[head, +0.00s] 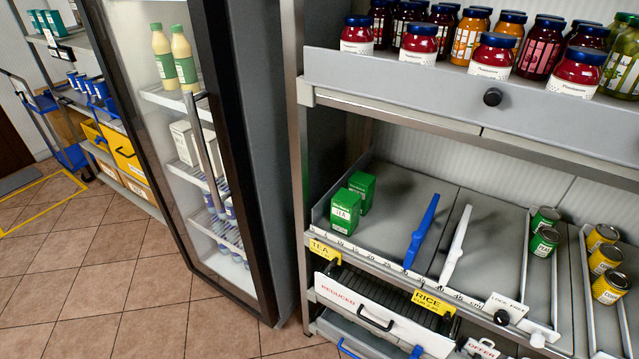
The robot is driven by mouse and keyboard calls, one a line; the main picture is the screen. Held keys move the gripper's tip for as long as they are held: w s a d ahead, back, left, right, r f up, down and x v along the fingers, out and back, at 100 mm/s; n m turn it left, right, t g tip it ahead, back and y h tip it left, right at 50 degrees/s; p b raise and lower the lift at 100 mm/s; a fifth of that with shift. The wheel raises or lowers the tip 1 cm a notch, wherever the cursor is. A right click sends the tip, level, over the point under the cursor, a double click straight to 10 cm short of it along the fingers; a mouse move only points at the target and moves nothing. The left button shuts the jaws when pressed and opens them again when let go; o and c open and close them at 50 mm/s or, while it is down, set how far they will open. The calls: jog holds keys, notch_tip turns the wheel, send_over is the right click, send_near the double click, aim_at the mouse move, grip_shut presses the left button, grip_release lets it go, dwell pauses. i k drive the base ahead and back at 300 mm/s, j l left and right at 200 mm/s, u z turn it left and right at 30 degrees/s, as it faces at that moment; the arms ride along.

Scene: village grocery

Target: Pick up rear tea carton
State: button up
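Two green tea cartons stand upright one behind the other at the left end of the middle shelf, above a yellow TEA label (322,250). The rear tea carton (363,188) is farther back and slightly right, its lower left part covered by the front carton. The front tea carton (345,211) has a white label facing out and stands near the shelf's front edge. My gripper is not in the head view.
Green tins (544,242) and yellow tins (609,287) stand farther right. Jars (420,43) fill the shelf above. A glass-door fridge (205,150) stands left.

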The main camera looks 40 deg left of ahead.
aim_at(363, 184)
jog(key=j+u, duration=0.1)
jog(key=u, duration=0.75)
